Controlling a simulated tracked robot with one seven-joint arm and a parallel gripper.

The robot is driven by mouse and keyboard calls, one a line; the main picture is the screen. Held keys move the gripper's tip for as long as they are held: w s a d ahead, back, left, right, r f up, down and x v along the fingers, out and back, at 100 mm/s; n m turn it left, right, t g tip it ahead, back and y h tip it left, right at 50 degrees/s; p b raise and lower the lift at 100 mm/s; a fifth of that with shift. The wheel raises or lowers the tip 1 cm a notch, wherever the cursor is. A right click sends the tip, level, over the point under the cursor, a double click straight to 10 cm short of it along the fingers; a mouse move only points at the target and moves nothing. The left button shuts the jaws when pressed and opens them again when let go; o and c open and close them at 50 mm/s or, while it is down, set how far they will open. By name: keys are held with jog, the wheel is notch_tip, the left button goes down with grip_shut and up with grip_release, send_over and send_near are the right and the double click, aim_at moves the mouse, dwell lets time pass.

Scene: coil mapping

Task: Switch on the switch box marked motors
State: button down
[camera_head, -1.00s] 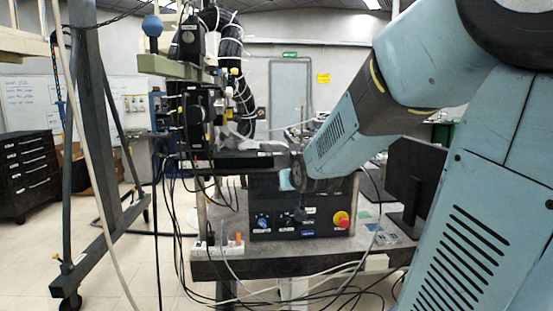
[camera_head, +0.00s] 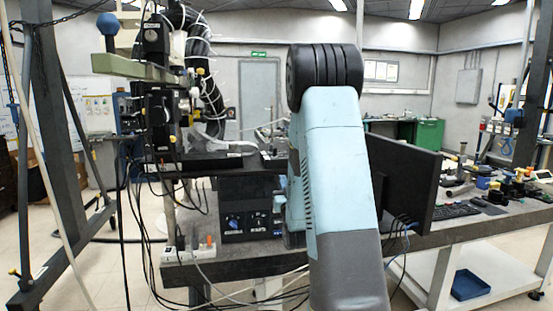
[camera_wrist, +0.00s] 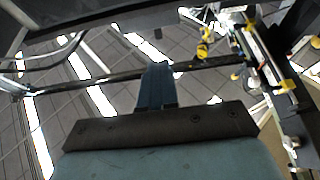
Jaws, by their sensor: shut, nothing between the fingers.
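A dark switch box (camera_head: 262,199) stands on the bench, with a blue knob (camera_head: 234,222) at its lower left and small labels. My arm covers its right part in the head view. The labels are too small to read, so I cannot tell which control is marked motors. My gripper (camera_wrist: 157,72) shows in the wrist view as blue fingers closed together, with nothing held. In the head view it is hidden behind my arm, so its distance from the box cannot be told.
The grey bench (camera_head: 225,268) carries a white power strip (camera_head: 190,256) at its front left, with cables hanging below. A black monitor (camera_head: 407,183) stands right of my arm. A metal frame (camera_head: 62,150) rises at the left. The wrist view shows floor and yellow-tipped bars.

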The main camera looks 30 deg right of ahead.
aim_at(276, 152)
dwell(0.4)
jog(key=x, duration=1.4)
jog(key=shift+s, duration=0.1)
jog(key=shift+d, duration=0.2)
